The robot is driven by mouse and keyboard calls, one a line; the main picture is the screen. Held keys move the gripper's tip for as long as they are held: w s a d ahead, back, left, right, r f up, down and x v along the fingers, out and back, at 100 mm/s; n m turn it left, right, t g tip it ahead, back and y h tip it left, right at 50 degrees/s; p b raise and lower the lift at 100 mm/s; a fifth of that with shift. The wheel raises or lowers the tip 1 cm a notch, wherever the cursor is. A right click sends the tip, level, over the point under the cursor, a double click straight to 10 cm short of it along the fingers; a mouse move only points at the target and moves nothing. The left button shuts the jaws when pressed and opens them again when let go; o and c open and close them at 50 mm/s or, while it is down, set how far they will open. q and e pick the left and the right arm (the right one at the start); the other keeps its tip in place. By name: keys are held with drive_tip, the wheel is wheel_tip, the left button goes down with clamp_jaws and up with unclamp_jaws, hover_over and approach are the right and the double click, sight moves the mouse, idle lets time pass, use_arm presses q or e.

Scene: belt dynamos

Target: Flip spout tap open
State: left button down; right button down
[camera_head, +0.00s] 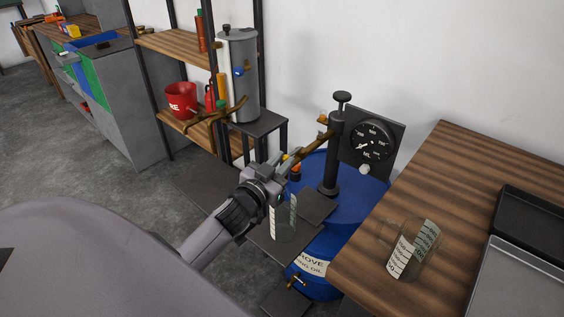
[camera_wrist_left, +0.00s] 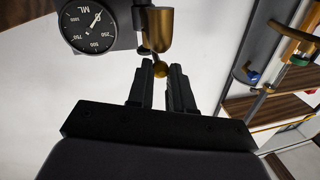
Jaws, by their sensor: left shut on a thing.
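The brass spout (camera_head: 318,146) slopes down to the left from a black hand pump on a blue drum (camera_head: 360,205). Its end (camera_wrist_left: 158,25) is close up in the left wrist view, with a small rounded brass tap piece (camera_wrist_left: 158,68) below it. My left gripper (camera_head: 284,172) is at the spout's lower end, its black fingers (camera_wrist_left: 162,72) shut on that tap piece. The fingers hide part of it, so its exact angle is hard to tell. A glass measuring jar (camera_head: 284,220) stands below on a dark platform, partly behind my gripper. My right gripper is out of view.
A round dial (camera_head: 372,140) is beside the pump. A wooden bench (camera_head: 455,190) at right holds another glass jar (camera_head: 412,252) and a dark tray (camera_head: 535,225). A grey tank (camera_head: 240,75) and a shelf with a red bucket (camera_head: 181,100) stand behind at left.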

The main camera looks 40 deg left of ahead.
use_arm(q)
drive_tip(key=c, duration=1)
unclamp_jaws()
drive_tip(key=shift+s+d+b, duration=0.15)
drive_tip(key=shift+s+d, duration=0.05)
drive_tip(key=shift+s, duration=1.6)
drive_tip(key=shift+s+d+b, duration=0.15)
drive_tip(key=shift+s, duration=1.6)
